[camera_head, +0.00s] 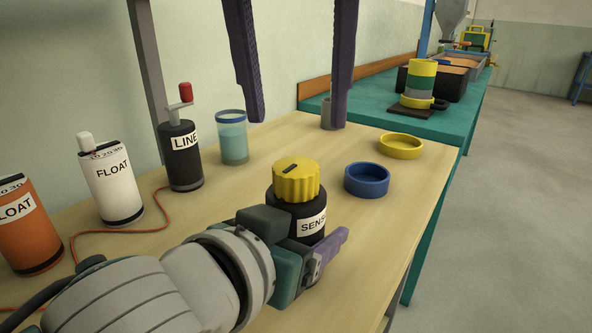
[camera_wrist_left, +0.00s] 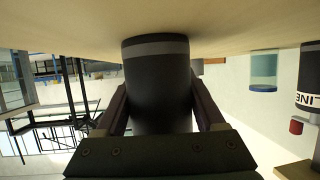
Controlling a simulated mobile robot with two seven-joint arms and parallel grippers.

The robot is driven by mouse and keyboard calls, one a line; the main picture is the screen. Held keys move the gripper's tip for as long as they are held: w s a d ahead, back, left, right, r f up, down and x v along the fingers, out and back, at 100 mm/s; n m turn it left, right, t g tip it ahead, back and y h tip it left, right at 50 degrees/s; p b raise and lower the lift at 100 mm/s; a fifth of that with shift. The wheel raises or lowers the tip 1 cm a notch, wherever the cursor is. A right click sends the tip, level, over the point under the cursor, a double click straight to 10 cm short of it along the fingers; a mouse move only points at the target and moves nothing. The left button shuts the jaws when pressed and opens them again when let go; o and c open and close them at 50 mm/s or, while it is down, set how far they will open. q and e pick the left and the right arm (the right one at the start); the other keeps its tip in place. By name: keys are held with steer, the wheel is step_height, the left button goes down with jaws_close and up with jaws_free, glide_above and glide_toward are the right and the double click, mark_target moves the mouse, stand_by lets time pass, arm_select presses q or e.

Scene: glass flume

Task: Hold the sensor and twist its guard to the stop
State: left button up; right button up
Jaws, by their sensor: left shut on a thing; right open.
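The sensor (camera_head: 311,222) is a black cylinder with a white label, upright on the wooden bench. Its guard (camera_head: 297,183) is a yellow ribbed cap on top, with a short dark mark on its upper face. My left gripper (camera_head: 318,246) is shut around the black body below the guard. In the left wrist view, which is upside down, the sensor body (camera_wrist_left: 158,85) sits between the two fingers; the guard is not visible there. My right gripper (camera_head: 296,115) is open and empty, its two purple fingers pointing down behind and above the guard, apart from it.
A blue ring dish (camera_head: 367,180) and a yellow one (camera_head: 401,147) lie right of the sensor. A LINE canister (camera_head: 181,160), a glass jar (camera_head: 232,140) and FLOAT canisters (camera_head: 113,185) stand left. A grey cup (camera_head: 327,115) stands behind. An orange cable crosses the bench.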

arm_select(q)
steer(key=o, duration=1.5)
steer(key=shift+s, duration=0.1)
